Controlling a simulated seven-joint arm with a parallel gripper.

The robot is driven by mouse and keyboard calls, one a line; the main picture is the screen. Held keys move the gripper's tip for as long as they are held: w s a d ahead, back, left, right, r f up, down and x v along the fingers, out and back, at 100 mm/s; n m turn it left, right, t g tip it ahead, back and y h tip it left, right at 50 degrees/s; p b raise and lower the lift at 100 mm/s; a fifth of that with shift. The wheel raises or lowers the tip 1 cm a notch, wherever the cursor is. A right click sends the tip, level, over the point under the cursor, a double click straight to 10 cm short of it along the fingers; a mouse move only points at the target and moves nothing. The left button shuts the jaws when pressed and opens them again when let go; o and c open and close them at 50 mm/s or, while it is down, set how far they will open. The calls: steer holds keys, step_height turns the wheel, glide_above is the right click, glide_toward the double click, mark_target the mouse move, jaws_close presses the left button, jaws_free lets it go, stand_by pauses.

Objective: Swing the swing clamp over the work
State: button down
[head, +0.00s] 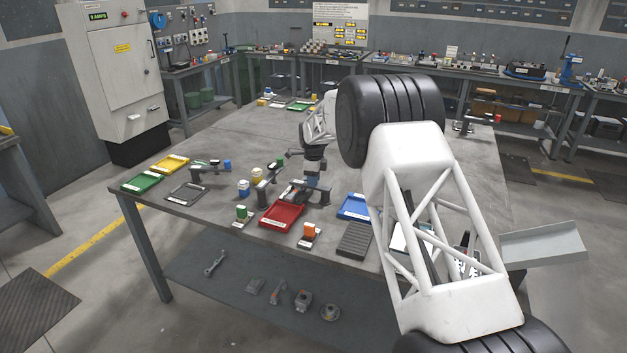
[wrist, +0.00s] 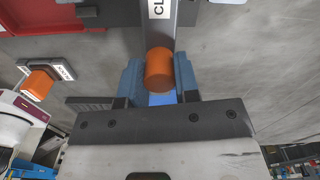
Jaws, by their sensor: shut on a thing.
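The swing clamp shows in the wrist view as a dark arm (wrist: 186,32) with a white label partly reading "CL", ending in an orange cylindrical knob (wrist: 159,68). My gripper (wrist: 160,85) has its blue fingers on both sides of the knob and is shut on it. In the head view my gripper (head: 313,188) reaches down to the table just behind the red tray (head: 282,216). The dark fixture (head: 294,192) there is partly hidden by my gripper, and I cannot make out the work or the clamp's angle over it.
An orange piece on a labelled plate (head: 309,235) stands in front, right of the red tray. A blue tray (head: 354,206) and a dark ribbed block (head: 355,240) lie to the right. Green (head: 141,181) and yellow (head: 170,164) trays lie left. The table's back middle is fairly clear.

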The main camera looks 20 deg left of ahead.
steer(key=c, duration=0.8)
jaws_free()
steer(key=shift+c, duration=0.2)
steer(key=shift+r, duration=0.15)
steer(key=shift+r, duration=3.8)
